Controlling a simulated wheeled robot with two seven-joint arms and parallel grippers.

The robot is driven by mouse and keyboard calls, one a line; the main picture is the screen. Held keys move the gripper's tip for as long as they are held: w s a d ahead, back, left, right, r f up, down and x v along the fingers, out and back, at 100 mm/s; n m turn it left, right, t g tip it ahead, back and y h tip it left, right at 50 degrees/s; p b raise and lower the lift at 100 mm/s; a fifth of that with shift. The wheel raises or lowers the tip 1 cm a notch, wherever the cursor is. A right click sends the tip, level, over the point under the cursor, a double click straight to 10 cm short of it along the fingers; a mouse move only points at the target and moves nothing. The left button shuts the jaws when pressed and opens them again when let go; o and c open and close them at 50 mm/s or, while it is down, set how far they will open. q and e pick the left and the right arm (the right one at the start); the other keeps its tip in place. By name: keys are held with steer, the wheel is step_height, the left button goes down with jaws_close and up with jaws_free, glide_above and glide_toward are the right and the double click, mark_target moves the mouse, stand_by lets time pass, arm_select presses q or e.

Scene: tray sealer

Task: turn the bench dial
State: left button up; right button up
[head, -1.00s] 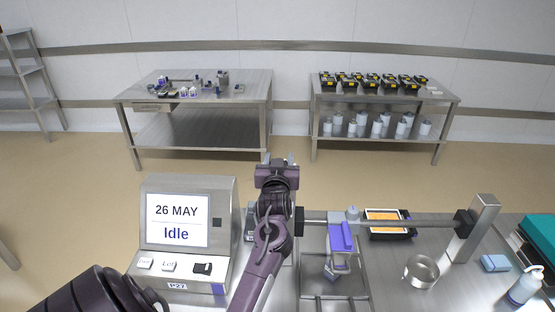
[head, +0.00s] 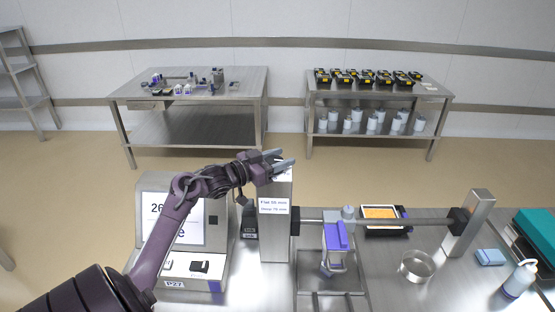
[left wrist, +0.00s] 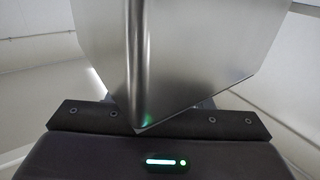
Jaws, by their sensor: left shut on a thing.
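The grey metal post (head: 274,235) of the bench sealer stands at the middle of the head view, with a label (head: 274,206) reading "Flat 55 mm" and "Deep 75 mm". My left gripper (head: 279,158) comes in from the left at the post's top. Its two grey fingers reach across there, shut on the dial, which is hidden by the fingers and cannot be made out. In the left wrist view a broad bare metal block (left wrist: 185,50) with a vertical edge fills the middle and hides the fingertips. My right gripper is not in view.
A display console (head: 218,190) stands left of the post, partly behind my left arm. A horizontal bar (head: 385,222) runs right from the post to a second post (head: 468,225).

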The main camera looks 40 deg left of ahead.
arm_select(q)
steer(key=m+g+h+b, duration=0.1)
steer(key=m+h+b, duration=0.1)
steer(key=h, duration=0.1)
steer(key=shift+f, duration=0.1)
steer(key=shift+s+d+m+g+h+b, duration=0.1)
steer(key=shift+d+m+g+h+b, duration=0.1)
steer(key=shift+m+g+h+b, duration=0.75)
steer(key=shift+h, duration=0.45)
steer(key=o, duration=0.6)
steer(key=shift+c, duration=0.2)
steer(key=o, duration=0.4)
steer(key=shift+w+d, duration=0.2)
steer(key=shift+w, duration=0.05)
steer(key=shift+o, duration=0.2)
steer(key=shift+s+a, duration=0.1)
steer(key=shift+s, duration=0.05)
